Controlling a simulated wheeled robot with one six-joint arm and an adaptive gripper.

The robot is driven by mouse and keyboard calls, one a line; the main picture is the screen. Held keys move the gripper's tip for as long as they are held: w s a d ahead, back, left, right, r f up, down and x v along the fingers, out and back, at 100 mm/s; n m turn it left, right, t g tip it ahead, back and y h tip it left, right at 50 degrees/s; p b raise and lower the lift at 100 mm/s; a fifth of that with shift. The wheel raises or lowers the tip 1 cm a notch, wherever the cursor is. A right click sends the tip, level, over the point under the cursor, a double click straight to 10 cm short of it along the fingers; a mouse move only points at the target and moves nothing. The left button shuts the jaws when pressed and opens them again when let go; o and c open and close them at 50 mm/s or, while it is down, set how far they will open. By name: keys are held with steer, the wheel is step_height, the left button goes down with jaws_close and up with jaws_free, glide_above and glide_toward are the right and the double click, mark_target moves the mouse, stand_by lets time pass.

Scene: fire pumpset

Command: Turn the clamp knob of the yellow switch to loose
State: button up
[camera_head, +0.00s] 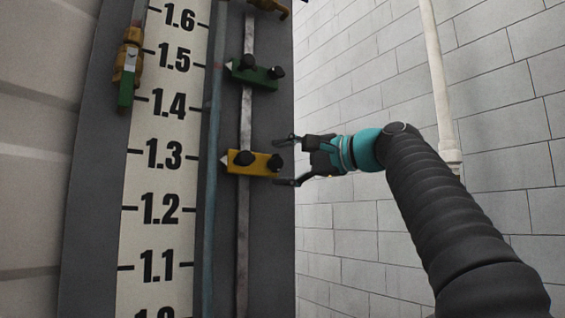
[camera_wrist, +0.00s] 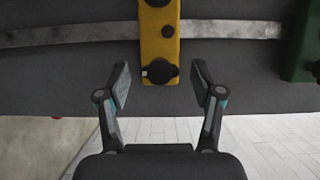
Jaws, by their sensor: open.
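The yellow switch (camera_head: 257,169) is mounted on a vertical metal rail, near the 1.3 mark of the scale. It carries two black knobs: one (camera_head: 243,158) over the rail and one (camera_head: 275,163) at its right end. In the wrist view the yellow switch (camera_wrist: 160,42) runs down from the top edge, with the right-end knob (camera_wrist: 159,71) at its lower end. My gripper (camera_head: 284,161) is right of the switch with its fingers spread. In the wrist view my gripper's fingertips (camera_wrist: 161,70) stand either side of that knob, with gaps on both sides. Which knob is the clamp knob is not marked.
A green switch (camera_head: 254,73) with black knobs sits higher on the same rail (camera_head: 246,120); it also shows in the wrist view (camera_wrist: 302,45). A blue-grey pipe (camera_head: 211,150) runs left of the rail. A white pipe (camera_head: 437,80) runs down the brick wall at right.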

steer(key=v, duration=1.2)
stand_by(0.3)
